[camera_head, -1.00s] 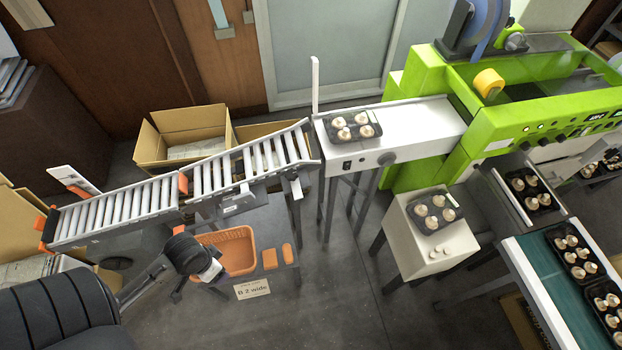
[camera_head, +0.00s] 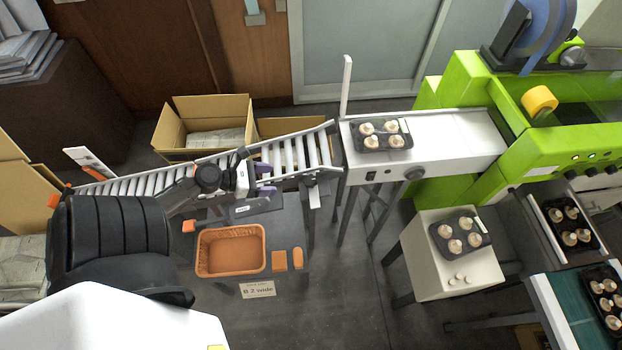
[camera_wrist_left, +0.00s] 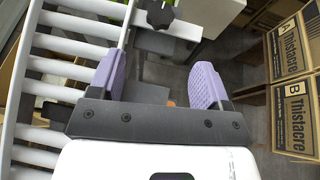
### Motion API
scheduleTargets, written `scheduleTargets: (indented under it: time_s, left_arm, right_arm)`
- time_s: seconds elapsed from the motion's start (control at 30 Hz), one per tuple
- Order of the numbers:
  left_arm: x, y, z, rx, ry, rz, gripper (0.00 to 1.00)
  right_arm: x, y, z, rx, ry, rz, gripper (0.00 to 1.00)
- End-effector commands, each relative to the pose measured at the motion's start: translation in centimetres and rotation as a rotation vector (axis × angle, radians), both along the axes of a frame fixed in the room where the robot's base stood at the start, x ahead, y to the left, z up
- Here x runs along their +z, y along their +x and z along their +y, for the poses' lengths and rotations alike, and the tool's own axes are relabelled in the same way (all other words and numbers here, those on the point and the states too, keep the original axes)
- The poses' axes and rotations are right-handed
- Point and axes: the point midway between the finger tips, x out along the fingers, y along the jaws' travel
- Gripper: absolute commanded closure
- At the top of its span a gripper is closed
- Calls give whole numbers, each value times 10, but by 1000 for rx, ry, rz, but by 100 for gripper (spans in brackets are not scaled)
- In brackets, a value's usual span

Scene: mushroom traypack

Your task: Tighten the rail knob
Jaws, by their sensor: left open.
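The roller conveyor rail (camera_head: 297,153) slopes up from left to right, and its white side rail and rollers (camera_wrist_left: 68,67) fill the left of the left wrist view. A black lobed rail knob (camera_wrist_left: 160,15) shows at the top of the left wrist view, beside the conveyor and beyond my fingertips. In the left wrist view the gripper (camera_wrist_left: 158,82) is open and empty, apart from the knob. My right gripper is not in view.
Below the conveyor are an orange basket (camera_head: 231,272), orange blocks (camera_head: 280,261) and a card (camera_head: 258,289). Cardboard boxes (camera_head: 205,148) stand behind it. A white machine bed (camera_head: 450,135) with a mushroom tray adjoins its right end. Printed boxes (camera_wrist_left: 295,100) stand at right.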

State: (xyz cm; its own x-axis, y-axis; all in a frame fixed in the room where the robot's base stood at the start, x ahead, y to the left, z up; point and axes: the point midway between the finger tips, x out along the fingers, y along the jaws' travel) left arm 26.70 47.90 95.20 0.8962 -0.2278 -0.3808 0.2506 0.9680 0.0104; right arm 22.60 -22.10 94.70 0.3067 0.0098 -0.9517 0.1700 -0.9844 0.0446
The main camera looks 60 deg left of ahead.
Motion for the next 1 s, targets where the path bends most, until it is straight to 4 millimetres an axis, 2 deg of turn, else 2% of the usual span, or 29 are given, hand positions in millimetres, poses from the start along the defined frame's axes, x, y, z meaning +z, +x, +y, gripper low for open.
scheduleTargets:
  time_s: [0.17, 0.7, 1.0]
  left_arm:
    - [-3, 7, -2, 17, -47, 12, 29]
    - [-38, 90, -24, 15, -46, 11, 29]
    - [-50, 118, -31, 15, -44, 12, 29]
  right_arm:
    - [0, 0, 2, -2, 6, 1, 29]
    - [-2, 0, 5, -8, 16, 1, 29]
    - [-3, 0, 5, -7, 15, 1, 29]
